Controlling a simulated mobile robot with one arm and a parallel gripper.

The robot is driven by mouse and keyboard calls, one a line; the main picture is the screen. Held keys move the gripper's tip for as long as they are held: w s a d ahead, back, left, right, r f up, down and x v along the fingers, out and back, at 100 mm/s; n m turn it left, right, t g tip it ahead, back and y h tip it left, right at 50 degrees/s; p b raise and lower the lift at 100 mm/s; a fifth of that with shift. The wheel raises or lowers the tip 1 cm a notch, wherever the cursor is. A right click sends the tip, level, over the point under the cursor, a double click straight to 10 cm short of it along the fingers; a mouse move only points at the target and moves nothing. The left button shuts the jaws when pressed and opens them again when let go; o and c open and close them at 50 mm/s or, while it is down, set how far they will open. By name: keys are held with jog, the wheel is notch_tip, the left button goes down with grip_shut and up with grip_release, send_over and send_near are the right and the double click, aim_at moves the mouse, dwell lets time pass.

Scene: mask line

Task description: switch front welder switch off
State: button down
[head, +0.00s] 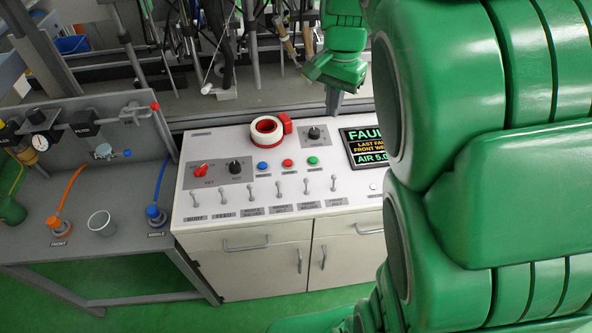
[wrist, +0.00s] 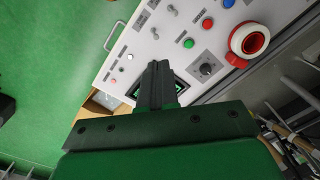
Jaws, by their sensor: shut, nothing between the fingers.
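A row of several small grey toggle switches (head: 278,188) runs along the front of the white control panel (head: 230,205). Small labels sit below them, too small to read surely, so I cannot tell which one is the front welder switch. Some switches (wrist: 155,33) also show in the wrist view. My gripper (head: 333,103) is shut and empty. In the head view it hangs beyond the panel's back edge, apart from the switches. In the wrist view the closed fingers (wrist: 157,68) point over the panel and cover part of the dark display.
A grey bench (head: 75,205) with a cup (head: 101,222) and hoses stands left. My arm hides the right side.

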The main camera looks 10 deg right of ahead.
aim_at(306, 184)
jog(key=w+a+f+g+h, duration=0.1)
jog(key=w+a+f+h, duration=0.1)
jog(key=w+a+f, duration=0.2)
jog(key=w+a+f+n+g+h, duration=0.1)
jog(key=w+a+f+h, duration=0.1)
jog(key=a+f, duration=0.8)
notch_tip(306, 184, down, 2)
jog(key=shift+w+f, duration=0.1)
jog(key=shift+w, duration=0.8)
jog(key=x, duration=1)
jog(key=shift+s+f, duration=0.15)
jog(key=shift+s, duration=0.1)
jog(key=shift+s+d, duration=0.3)
jog(key=shift+d, duration=0.2)
jog(key=shift+s+d, duration=0.4)
jog(key=shift+d, duration=0.2)
jog(key=shift+s+d, duration=0.35)
jog(key=shift+d, duration=0.2)
